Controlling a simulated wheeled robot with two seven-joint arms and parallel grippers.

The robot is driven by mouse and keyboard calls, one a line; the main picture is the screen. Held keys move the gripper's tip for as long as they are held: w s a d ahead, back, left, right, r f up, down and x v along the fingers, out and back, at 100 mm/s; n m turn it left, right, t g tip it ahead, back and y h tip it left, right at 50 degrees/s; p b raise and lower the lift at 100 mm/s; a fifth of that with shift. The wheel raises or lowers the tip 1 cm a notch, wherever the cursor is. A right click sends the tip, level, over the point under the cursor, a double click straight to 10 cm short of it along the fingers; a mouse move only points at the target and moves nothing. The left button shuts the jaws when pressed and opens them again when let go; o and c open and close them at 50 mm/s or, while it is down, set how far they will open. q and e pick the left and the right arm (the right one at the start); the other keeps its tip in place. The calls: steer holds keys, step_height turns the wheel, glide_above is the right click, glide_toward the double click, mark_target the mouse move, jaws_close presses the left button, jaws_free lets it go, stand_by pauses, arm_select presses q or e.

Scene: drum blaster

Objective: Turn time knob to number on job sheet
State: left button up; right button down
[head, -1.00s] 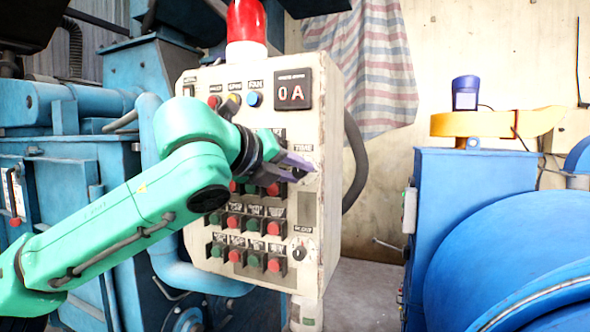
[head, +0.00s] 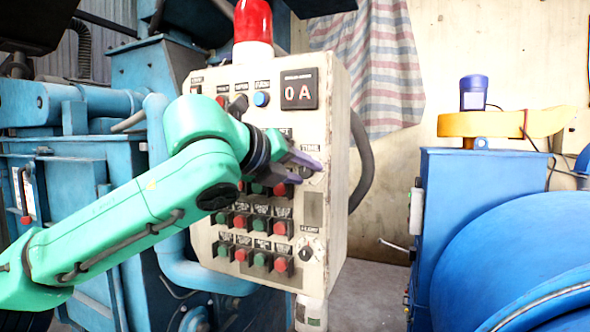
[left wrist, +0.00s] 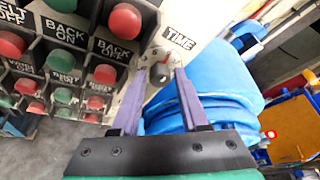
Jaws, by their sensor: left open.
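The time knob (left wrist: 160,73) is a small dark knob with a red mark on a pale numbered dial, under the TIME label (left wrist: 180,38) on the control panel. In the head view the time knob (head: 305,172) is partly hidden by my left gripper (head: 313,168). In the left wrist view my left gripper (left wrist: 160,78) is open, its two purple fingers on either side of the knob. I cannot tell whether the fingers touch it. The dial numbers are too small to read surely. No job sheet can be made out. My right gripper is not in view.
The cream control panel (head: 330,228) carries several red and green buttons, a display (head: 299,90) reading 0 A, a lower selector knob (head: 306,252) and a red lamp (head: 253,22) on top. Blue machines stand on both sides. A black cable (head: 362,165) curves beside the panel.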

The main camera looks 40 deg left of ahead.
arm_select(q)
steer(key=shift+s+r, duration=0.1)
steer(key=shift+s, duration=0.35)
steer(key=b+v, duration=0.3)
steer(key=v, duration=1)
steer(key=shift+s+r, duration=0.2)
steer(key=shift+s, duration=0.05)
steer(key=shift+w, duration=0.1)
